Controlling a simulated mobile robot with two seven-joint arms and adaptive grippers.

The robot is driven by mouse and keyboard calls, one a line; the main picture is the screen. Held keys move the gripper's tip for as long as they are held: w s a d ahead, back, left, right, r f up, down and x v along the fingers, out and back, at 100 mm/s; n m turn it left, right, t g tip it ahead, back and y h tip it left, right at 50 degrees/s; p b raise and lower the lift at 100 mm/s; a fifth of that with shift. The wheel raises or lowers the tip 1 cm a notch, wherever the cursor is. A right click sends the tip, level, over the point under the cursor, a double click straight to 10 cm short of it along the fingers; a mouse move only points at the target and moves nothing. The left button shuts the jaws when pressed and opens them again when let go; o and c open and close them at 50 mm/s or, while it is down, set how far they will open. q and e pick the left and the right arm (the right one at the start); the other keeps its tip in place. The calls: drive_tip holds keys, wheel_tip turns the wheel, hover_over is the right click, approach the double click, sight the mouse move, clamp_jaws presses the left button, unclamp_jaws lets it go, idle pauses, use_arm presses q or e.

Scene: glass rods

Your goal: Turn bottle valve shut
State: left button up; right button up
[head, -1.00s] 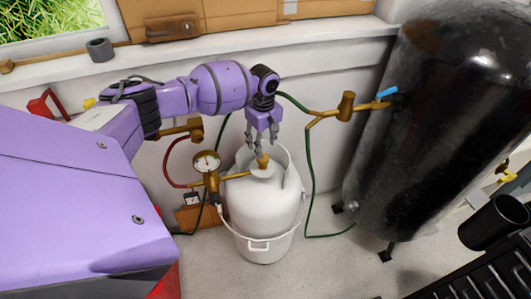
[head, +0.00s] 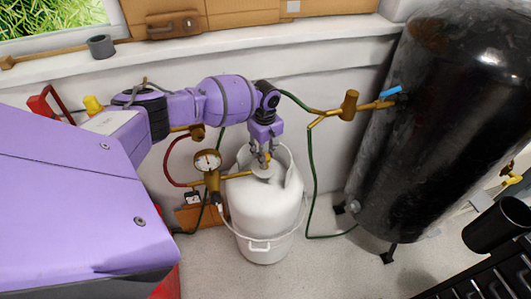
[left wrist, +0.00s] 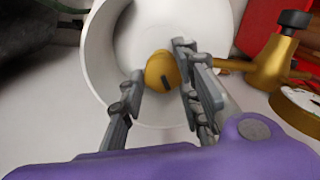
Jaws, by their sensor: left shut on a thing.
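A white gas bottle (head: 262,212) stands upright on the floor against the wall, with a collar around its top. Its brass valve (left wrist: 161,71) sits inside the collar (left wrist: 100,50), which shows in the left wrist view. My left gripper (head: 263,158) points down into the collar from above. Its fingers (left wrist: 163,85) are on both sides of the brass valve knob and shut on it. The fingertips partly hide the valve in the head view. My right gripper is not in view.
A brass gauge (head: 207,162) with a pipe joins the bottle on the left. A large black tank (head: 435,130) with a blue-handled tap (head: 390,92) stands to the right. Green hoses hang by the wall. A black cylinder (head: 496,226) is at the far right. Floor in front is clear.

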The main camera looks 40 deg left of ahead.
use_arm(q)
drive_tip(key=shift+w+d+r+m, duration=0.1)
drive_tip(key=shift+w+m, duration=0.05)
drive_tip(key=shift+m, duration=0.15)
drive_tip(key=shift+d+r+m+p, duration=0.1)
drive_tip(key=shift+m+p, duration=0.35)
drive_tip(key=shift+m, duration=1.35)
drive_tip(key=m+p, duration=0.1)
drive_tip(key=m, duration=0.3)
drive_tip(key=shift+d, duration=0.15)
drive_tip(key=m, duration=0.9)
drive_tip(key=shift+s+f+m, duration=0.2)
drive_tip(key=shift+s+m, duration=0.1)
drive_tip(key=shift+s, duration=0.05)
drive_tip(key=m, duration=0.4)
drive_tip(key=shift+s+m, duration=0.15)
drive_tip(key=shift+m, duration=0.15)
drive_tip(key=shift+f+m, duration=0.1)
drive_tip(key=shift+m, duration=0.7)
drive_tip(key=shift+s, duration=0.15)
